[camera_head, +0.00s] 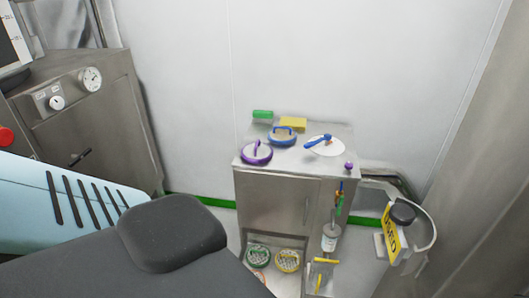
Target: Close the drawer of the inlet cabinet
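No cabinet is labelled as the inlet cabinet. A steel cabinet (270,200) stands against the back wall in the head view, with an upright handle (307,210) on its closed front. Its lower part is open and shows several round mesh pieces, including a green-rimmed one (257,257) and a yellow-rimmed one (288,260). I cannot tell whether this opening is a drawer. A larger steel cabinet (110,125) at the left has a gauge (91,79), a knob and a dark handle (80,157); no open drawer shows on it. Neither gripper shows.
My own body covers the lower left.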

